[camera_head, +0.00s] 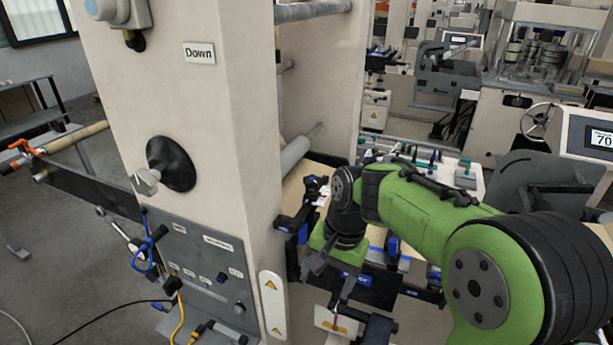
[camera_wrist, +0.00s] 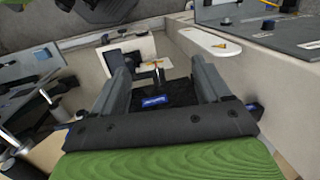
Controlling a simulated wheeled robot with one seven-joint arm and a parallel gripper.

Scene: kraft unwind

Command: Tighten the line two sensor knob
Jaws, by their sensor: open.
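My gripper (camera_head: 318,260) is at the end of the green arm, beside the right side of the beige machine column. In the wrist view my gripper (camera_wrist: 157,68) has its two grey fingers wide apart, with nothing held between them. A small upright dark pin (camera_wrist: 157,75) shows between the fingers, beyond a black bracket with a blue label (camera_wrist: 154,101). A white plate with an orange mark (camera_wrist: 142,53) lies behind it; it also shows in the head view (camera_head: 337,322). I cannot tell for certain which part is the line two sensor knob.
The beige column (camera_head: 235,110) stands close on the left of the arm. Its grey control panel (camera_head: 205,270) carries cables and small knobs. Rails and blue-marked clamps crowd the space around the gripper. Other machines stand behind; grey floor is open at far left.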

